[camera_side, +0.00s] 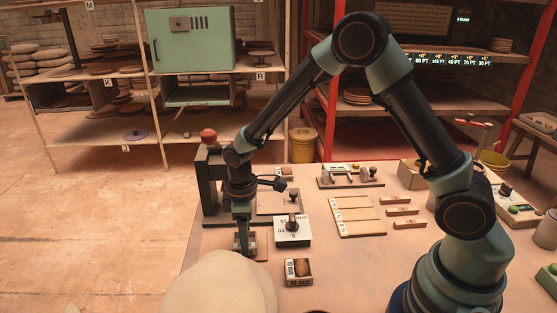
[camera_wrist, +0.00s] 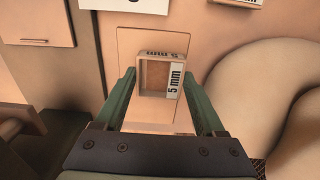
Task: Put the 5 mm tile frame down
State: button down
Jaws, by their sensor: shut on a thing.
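The 5 mm tile frame (camera_wrist: 162,76) is a small square wooden frame with white "5 mm" labels on two sides. In the wrist view it sits between the two green fingers of my gripper (camera_wrist: 158,80), which is shut on it. Beneath it is a pale rectangular board (camera_wrist: 155,42). I cannot tell whether the frame touches that board. In the side view my gripper (camera_side: 244,248) points down low over the board (camera_side: 261,242) near the table's left edge, and the frame is not clearly visible there.
A white dial block (camera_side: 292,237) stands just right of my gripper. A small labelled box (camera_side: 298,272) is in front of it. A large pale rounded mass (camera_side: 220,285) fills the near left. A slatted rack (camera_side: 355,216) and loose wooden bars (camera_side: 402,211) lie further right.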

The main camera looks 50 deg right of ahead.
jog(key=shift+f, duration=0.3)
jog(key=shift+f, duration=0.1)
grip_release()
notch_tip(320, 180, up, 12)
jog(key=r, duration=0.1)
jog(key=s+d+r+m+t, duration=0.5)
jog(key=s+d+r+m, duration=0.3)
jog(key=s, duration=0.4)
jog(key=shift+s+d+r+m+t, duration=0.3)
jog(key=shift+r+m, duration=0.2)
jog(key=shift+r, duration=0.65)
